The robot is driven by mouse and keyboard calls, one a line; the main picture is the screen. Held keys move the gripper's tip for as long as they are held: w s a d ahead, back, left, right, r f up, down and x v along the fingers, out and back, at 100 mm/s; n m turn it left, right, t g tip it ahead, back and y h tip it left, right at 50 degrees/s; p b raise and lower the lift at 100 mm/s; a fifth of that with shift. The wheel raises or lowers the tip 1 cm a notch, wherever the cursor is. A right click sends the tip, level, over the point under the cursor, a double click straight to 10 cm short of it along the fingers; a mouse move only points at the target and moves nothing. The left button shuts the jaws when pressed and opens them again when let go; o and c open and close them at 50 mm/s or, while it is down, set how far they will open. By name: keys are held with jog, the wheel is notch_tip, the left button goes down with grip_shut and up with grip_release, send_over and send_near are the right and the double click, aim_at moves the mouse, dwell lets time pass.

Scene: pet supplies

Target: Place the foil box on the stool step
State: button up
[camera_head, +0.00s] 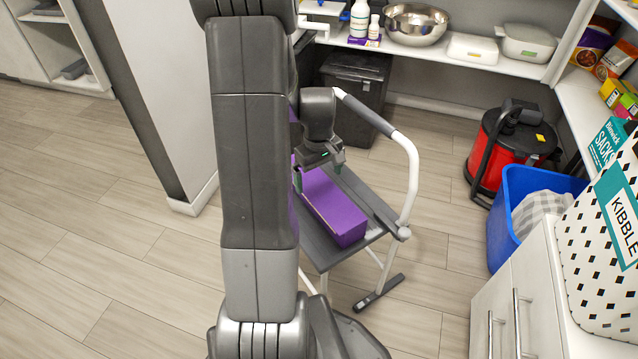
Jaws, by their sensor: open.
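A long purple box (332,207), which I take to be the foil box, lies flat on the dark grey top step of the stool (367,196). Its near end is by the step's front edge, and its far left part is hidden behind my arm. My gripper (320,177) is over the far part of the box, with its fingers apart, one near each side. I cannot tell whether the fingers touch the box. The stool has a white tubular frame and a tall handrail.
A black bin (356,84) stands behind the stool. A red and black vacuum (508,145) and a blue tub (520,190) with a cloth are on the right, near a white cabinet (520,290). Shelves line the back. The floor at left is clear.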

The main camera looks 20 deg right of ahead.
aim_at(319, 188)
notch_tip(319, 188, up, 4)
jog(key=shift+r+p, duration=0.1)
jog(key=shift+p, duration=0.35)
dwell(0.8)
